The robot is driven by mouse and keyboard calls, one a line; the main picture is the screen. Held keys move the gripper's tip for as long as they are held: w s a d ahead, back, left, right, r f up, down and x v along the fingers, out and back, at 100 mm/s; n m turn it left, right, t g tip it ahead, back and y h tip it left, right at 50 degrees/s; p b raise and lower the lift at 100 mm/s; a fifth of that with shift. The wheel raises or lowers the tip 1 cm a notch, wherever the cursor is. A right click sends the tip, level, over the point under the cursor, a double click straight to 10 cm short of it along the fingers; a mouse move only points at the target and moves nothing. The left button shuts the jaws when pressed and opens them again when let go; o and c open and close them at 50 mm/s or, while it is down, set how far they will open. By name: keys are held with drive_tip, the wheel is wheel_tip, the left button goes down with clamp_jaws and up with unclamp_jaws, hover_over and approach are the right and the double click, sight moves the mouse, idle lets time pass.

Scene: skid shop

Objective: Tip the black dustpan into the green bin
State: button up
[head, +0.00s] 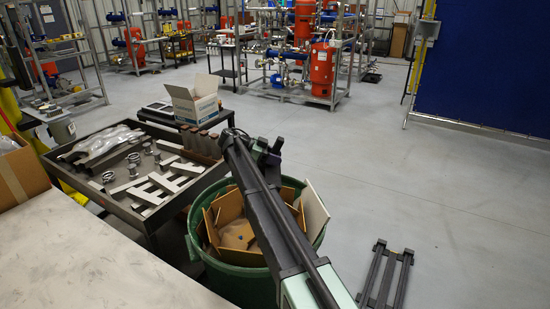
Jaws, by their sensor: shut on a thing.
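The green bin (238,281) stands in the lower middle of the head view. Pieces of brown board stick up inside it, with a pale panel at its right side. My dark arm reaches up across the bin, covering part of its opening. My gripper (265,150) is at the arm's far end, past the bin's far rim in the picture, and is shut on a dark thing, taken as the black dustpan. The dustpan's outline cannot be told apart from the dark wrist, so its tilt and contents cannot be made out.
A dark tray table (75,176) with metal parts stands left of the bin. A pale worktop (85,265) fills the lower left. A black frame (385,275) is at lower right; floor beyond is clear.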

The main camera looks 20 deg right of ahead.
sight(275, 144)
drive_tip(key=shift+r+p, duration=0.95)
drive_tip(key=shift+p, duration=0.9)
wheel_tip(275, 144, down, 4)
drive_tip(key=b, duration=0.4)
drive_tip(key=shift+f, duration=0.2)
drive_tip(key=shift+r, duration=0.3)
drive_tip(key=shift+r+p, duration=0.35)
drive_tip(key=shift+p, duration=0.3)
wheel_tip(275, 144, up, 10)
drive_tip(key=t+y+p, duration=0.1)
drive_tip(key=y+p, duration=0.4)
drive_tip(key=p, duration=0.4)
drive_tip(key=t+y+p, duration=0.2)
drive_tip(key=y+p, duration=0.4)
drive_tip(key=p, duration=0.4)
drive_tip(key=shift+s+d+f+y, duration=0.1)
drive_tip(key=shift+f+y, duration=0.05)
drive_tip(key=shift+y, duration=0.15)
drive_tip(key=shift+y+p, duration=0.3)
drive_tip(key=shift+y, duration=0.2)
drive_tip(key=shift+f, duration=0.2)
drive_tip(key=shift+f+b, duration=0.1)
drive_tip(key=shift+b, duration=0.25)
